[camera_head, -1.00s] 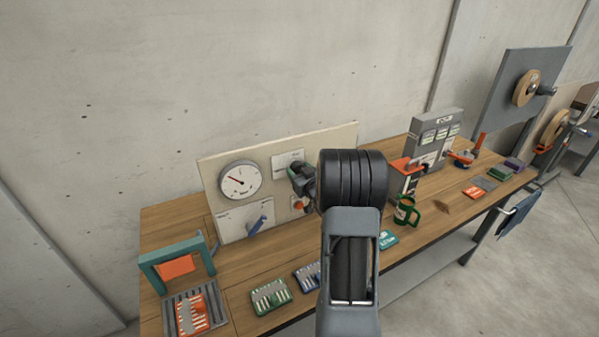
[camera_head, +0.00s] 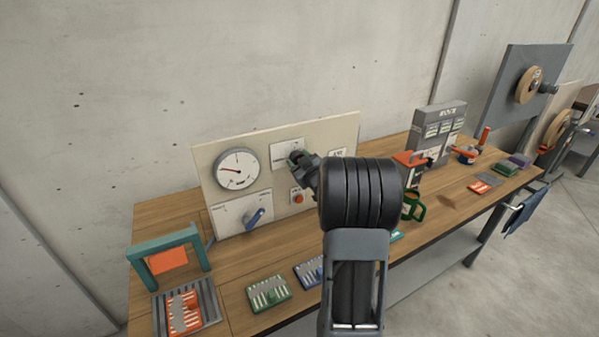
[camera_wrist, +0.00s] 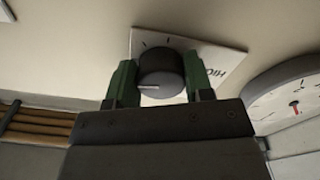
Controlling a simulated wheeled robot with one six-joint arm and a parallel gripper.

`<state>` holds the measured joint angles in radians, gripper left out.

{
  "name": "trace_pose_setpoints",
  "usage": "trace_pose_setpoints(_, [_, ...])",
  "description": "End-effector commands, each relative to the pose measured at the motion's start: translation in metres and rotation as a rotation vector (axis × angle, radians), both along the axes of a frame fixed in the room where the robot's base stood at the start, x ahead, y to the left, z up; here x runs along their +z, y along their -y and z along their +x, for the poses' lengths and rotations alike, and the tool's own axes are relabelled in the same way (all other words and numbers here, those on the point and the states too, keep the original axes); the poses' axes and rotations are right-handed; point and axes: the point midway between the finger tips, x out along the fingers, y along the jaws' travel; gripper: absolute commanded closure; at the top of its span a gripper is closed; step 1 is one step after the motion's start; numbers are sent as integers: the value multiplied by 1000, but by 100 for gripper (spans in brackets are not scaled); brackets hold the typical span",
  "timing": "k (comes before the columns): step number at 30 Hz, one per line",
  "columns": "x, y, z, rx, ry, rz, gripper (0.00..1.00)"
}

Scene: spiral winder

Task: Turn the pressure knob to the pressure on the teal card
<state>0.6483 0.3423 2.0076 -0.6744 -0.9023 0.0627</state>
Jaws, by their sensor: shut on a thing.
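The dark round pressure knob (camera_wrist: 161,72) with a white pointer line sits on a white plate with tick marks on the panel. The pointer faces left in the wrist view. My gripper (camera_wrist: 161,80) is shut on the knob, one green finger on each side; it also shows in the head view (camera_head: 301,160) at the panel's upper plate. The pressure gauge (camera_head: 237,168) is left of it, its needle pointing left and slightly up; part of it shows in the wrist view (camera_wrist: 298,98). The teal card (camera_head: 397,236) is mostly hidden behind my arm, its text unreadable.
A green mug (camera_head: 415,208) stands right of my arm.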

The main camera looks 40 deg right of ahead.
Motion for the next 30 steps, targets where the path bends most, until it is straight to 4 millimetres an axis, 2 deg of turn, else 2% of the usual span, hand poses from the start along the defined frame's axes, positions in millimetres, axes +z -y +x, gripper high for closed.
trace_pose_setpoints(1, [-6,0,0,-1,-1,-31,76])
trace_pose_setpoints(12, [-1,1,0,0,-25,-185,76])
trace_pose_setpoints(28, [1,1,0,-1,-30,-212,76])
trace_pose_setpoints(29, [1,1,0,-1,-30,-212,52])
trace_pose_setpoints(30, [1,1,0,-1,-30,-212,48])
